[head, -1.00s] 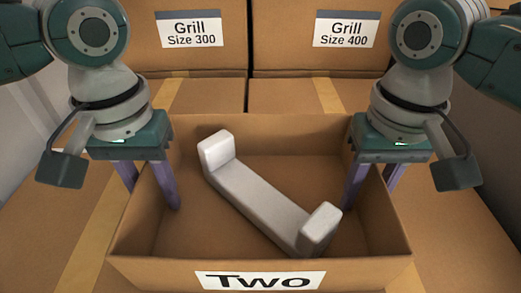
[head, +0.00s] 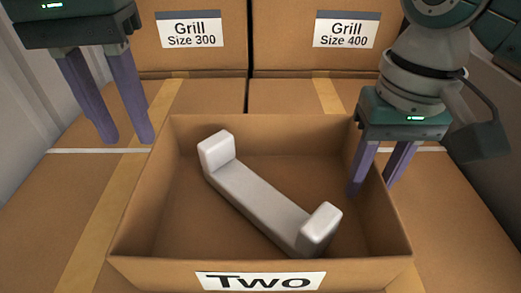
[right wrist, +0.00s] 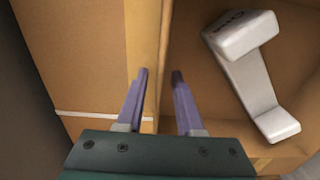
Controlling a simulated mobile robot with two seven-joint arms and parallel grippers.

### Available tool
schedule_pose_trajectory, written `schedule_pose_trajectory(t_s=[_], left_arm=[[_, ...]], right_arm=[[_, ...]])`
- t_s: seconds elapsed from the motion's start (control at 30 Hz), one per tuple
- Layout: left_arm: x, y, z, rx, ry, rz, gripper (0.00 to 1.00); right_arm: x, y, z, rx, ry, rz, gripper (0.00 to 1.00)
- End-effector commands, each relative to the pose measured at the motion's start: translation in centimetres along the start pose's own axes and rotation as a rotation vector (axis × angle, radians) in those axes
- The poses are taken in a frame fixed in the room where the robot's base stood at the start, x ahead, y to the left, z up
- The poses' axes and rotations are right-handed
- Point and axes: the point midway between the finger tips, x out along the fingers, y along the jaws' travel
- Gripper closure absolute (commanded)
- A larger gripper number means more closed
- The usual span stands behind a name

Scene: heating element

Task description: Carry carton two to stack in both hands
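Carton two (head: 135,225) is an open brown box with a "Two" label on its front. It stands level at the centre of the head view. A pale grey bracket-shaped part (head: 255,200) lies inside; it also shows in the right wrist view (right wrist: 245,75). My left gripper (head: 125,138) is open and empty, above and left of the carton, clear of its left wall. My right gripper (head: 373,187) is open at the carton's right wall, one finger on the inner side and one outside. The right wrist view shows a gap between its fingers (right wrist: 160,78) around the wall.
Cartons labelled "Grill Size 300" (head: 190,55) and "Grill Size 400" (head: 345,55) stand behind. Other taped cartons (head: 60,220) form the surface around carton two. A grey wall (head: 25,130) is at the left.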

Motion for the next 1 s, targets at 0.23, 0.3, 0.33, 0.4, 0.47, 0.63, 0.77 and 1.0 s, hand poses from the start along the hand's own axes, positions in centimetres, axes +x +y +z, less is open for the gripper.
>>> schedule_pose_trajectory(t_s=[0.23, 0.3, 0.33, 0.4, 0.47, 0.63, 0.77, 1.0], left_arm=[[0.1, 0.0, 0.0, 0.000, 0.000, 0.000, 0.64], [0.1, 0.0, 0.0, 0.000, 0.000, 0.000, 0.64], [0.1, 0.0, 0.0, 0.000, 0.000, 0.000, 0.64], [0.1, 0.0, 0.0, 0.000, 0.000, 0.000, 0.64], [0.1, 0.0, 0.0, 0.000, 0.000, 0.000, 0.64], [0.1, 0.0, 0.0, 0.000, 0.000, 0.000, 0.64], [0.1, 0.0, 0.0, 0.000, 0.000, 0.000, 0.64], [0.0, 0.1, 0.0, 0.002, 0.000, 0.002, 0.64]], right_arm=[[-5.7, 0.0, -0.1, 0.000, 0.006, -0.001, 0.64], [-6.9, 0.0, -0.1, 0.000, 0.005, -0.001, 0.64], [-7.4, 0.1, -0.1, 0.000, 0.006, 0.001, 0.64], [-8.1, 0.1, -0.1, 0.001, 0.004, 0.002, 0.64], [-8.6, 0.0, -0.1, 0.000, 0.003, 0.001, 0.64], [-8.9, 0.0, 0.0, 0.001, 0.000, 0.001, 0.64], [-8.9, 0.0, 0.0, 0.001, 0.000, 0.001, 0.64], [-8.9, 0.0, 0.0, 0.000, 0.000, 0.000, 0.64]])
